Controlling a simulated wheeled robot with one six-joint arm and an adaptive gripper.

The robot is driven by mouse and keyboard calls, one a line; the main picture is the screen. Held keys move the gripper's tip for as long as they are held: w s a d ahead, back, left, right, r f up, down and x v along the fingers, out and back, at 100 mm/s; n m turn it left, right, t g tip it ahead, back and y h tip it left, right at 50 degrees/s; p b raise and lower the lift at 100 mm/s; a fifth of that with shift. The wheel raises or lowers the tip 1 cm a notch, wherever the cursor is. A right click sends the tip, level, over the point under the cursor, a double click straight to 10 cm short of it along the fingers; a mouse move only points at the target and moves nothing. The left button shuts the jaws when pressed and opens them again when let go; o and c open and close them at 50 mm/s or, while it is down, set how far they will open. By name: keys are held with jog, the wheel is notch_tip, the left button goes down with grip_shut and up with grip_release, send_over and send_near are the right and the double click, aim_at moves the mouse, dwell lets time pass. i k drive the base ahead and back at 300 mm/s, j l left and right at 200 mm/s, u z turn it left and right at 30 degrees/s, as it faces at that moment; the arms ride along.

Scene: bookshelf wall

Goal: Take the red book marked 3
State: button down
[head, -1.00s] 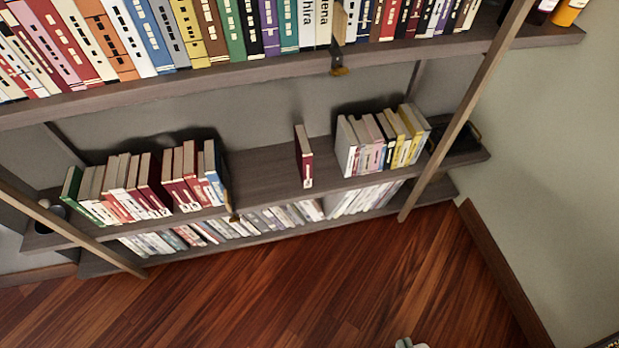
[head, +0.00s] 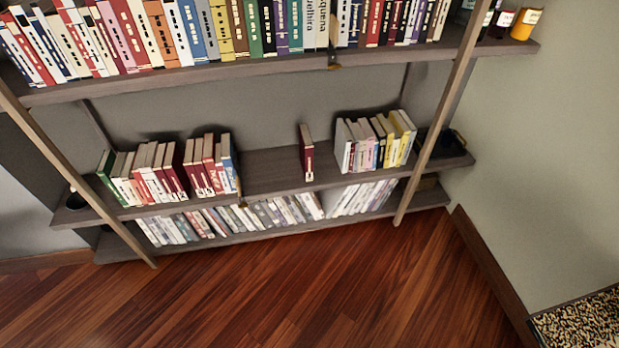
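A dark red book (head: 306,153) stands upright by itself on the middle shelf (head: 270,176), in the gap between two groups of books. A small pale mark shows low on its spine, too small to read. Other red books (head: 197,167) stand in the left group on the same shelf, and their marks are also too small to read. My gripper is not in view.
A group of pale and yellow books (head: 372,143) stands right of the lone book. The upper shelf (head: 190,76) is full of books and overhangs. Slanted wooden posts (head: 438,115) flank the shelves. The wood floor (head: 290,290) in front is clear; a patterned surface (head: 580,322) is at lower right.

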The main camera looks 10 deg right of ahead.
aim_at(307, 145)
jog(key=i+u, duration=0.15)
jog(key=i, duration=0.35)
jog(key=i+l+u, duration=0.1)
jog(key=i, duration=0.35)
jog(key=i+l+u, duration=0.15)
jog(key=i, duration=0.35)
jog(key=i+l+u, duration=0.15)
jog(key=i, duration=0.3)
jog(key=l, duration=0.1)
